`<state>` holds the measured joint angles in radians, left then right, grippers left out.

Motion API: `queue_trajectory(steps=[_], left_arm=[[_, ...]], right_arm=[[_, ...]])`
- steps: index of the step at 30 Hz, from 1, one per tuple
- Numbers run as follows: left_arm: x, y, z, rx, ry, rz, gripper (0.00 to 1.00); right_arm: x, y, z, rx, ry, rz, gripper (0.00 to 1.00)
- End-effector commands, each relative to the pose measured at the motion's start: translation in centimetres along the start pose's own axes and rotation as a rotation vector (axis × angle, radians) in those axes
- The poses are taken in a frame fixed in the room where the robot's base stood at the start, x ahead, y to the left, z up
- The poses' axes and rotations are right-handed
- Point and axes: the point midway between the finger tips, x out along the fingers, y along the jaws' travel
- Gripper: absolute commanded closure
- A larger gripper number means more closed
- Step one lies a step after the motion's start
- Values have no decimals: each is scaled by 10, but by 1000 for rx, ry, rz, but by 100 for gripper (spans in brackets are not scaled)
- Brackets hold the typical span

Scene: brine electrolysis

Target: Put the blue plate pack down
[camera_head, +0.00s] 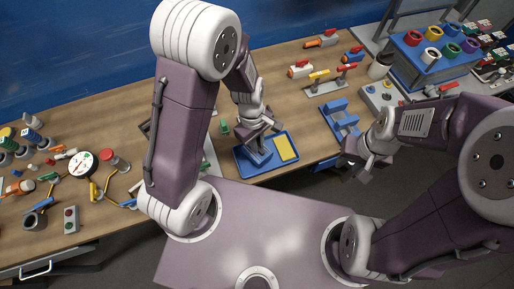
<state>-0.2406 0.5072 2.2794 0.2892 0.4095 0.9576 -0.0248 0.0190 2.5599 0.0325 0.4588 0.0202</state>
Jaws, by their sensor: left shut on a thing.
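My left gripper (262,128) is shut on the blue plate pack (258,150), a small dark-blue block. The pack is over the left part of a blue tray (268,171); I cannot tell whether it touches the tray floor. The gripper hides part of the pack. A yellow plate (285,149) lies in the tray's right part. My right gripper (357,168) is off the table's front edge, to the right of the tray, with nothing seen in it. Its jaw opening is unclear.
A blue stand (341,117) is on the table right of the tray. Red-handled valves (300,70) stand behind. A blue rack with coloured rings (428,60) is at the back right. A gauge (82,164) and tools crowd the left. Some bare wood lies between tray and blue stand.

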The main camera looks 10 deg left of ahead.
Motion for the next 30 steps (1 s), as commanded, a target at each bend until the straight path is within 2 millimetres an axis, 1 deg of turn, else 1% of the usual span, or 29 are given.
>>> queue_trajectory(steps=[1, 4, 6, 12, 17, 18, 19, 20, 27, 29, 30], left_arm=[[13, -2, -1, -3, -2, -7, 100], [28, -1, -3, -1, -1, -5, 100], [32, -1, -3, -2, -1, -3, 100], [31, 0, -3, -1, 0, -1, 100], [36, 0, -4, -1, 0, -2, 100], [35, 0, -4, -1, 0, -1, 77], [35, 0, -4, -1, 0, -1, 68], [35, 0, -4, -1, 0, -1, 66], [34, 0, -4, -1, 0, -1, 66], [32, 0, -3, -1, 0, -1, 66], [27, 0, -3, -1, 0, -1, 66]], right_arm=[[4, 0, 0, 0, 0, 0, 66], [7, 0, 1, 0, 0, 0, 66], [7, 0, 1, 0, 0, 0, 66], [6, 0, 1, 0, 0, 0, 66], [10, 0, 1, 0, 0, 0, 66], [9, 0, 1, 0, 0, 0, 66], [8, 0, 1, 0, 0, 0, 66], [8, 0, 1, 0, 0, 0, 66], [8, 0, 1, 0, 0, 0, 66], [6, 0, 1, 0, 0, 0, 66], [3, 0, 0, 0, 0, 0, 66]])
